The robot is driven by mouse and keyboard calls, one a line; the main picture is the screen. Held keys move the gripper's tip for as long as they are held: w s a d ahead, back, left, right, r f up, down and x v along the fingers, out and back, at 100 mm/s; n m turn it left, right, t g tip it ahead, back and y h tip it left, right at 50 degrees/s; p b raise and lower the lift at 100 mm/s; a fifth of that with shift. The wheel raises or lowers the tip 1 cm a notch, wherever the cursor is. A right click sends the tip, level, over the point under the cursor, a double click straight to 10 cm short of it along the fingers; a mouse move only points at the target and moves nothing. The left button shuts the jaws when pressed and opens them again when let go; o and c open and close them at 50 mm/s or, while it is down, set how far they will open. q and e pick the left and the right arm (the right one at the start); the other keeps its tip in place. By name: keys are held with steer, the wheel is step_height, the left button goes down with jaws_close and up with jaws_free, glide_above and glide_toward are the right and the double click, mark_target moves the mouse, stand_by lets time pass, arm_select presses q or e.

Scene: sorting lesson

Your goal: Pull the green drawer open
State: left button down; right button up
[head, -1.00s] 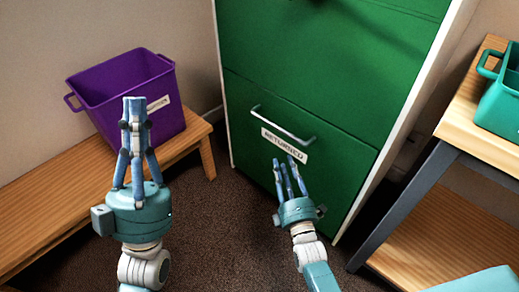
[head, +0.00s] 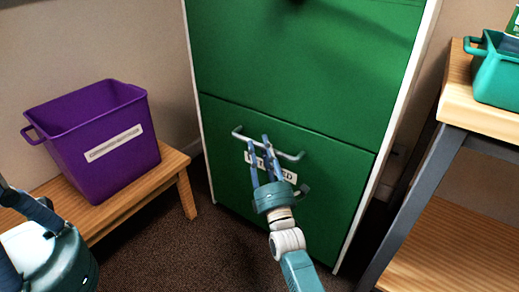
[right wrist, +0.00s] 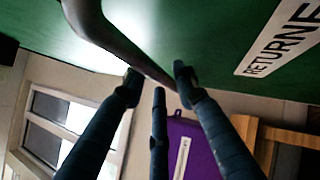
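The green drawer (head: 325,190) is the lower front of a green cabinet and looks flush with it. It has a metal bar handle (head: 286,155) and a white label (head: 285,174), partly covered by my fingers, reading "RETURNED" in the right wrist view (right wrist: 280,38). My right gripper (head: 259,140) is at the handle's middle, fingers apart. In the right wrist view the handle (right wrist: 112,38) runs towards the space between the fingertips (right wrist: 158,78); I cannot tell whether they touch it. My left gripper (head: 20,205) is at the left edge, partly cut off, its fingertips unclear.
A purple bin (head: 105,150) stands on a low wooden bench (head: 180,168) at left. At right is a wooden shelf unit (head: 480,115) with a teal bin (head: 497,80) on top. Dark carpet (head: 180,250) lies clear before the drawer.

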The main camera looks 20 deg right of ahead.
steer(key=shift+w+r, duration=0.25)
steer(key=shift+w, duration=0.45)
jaws_close()
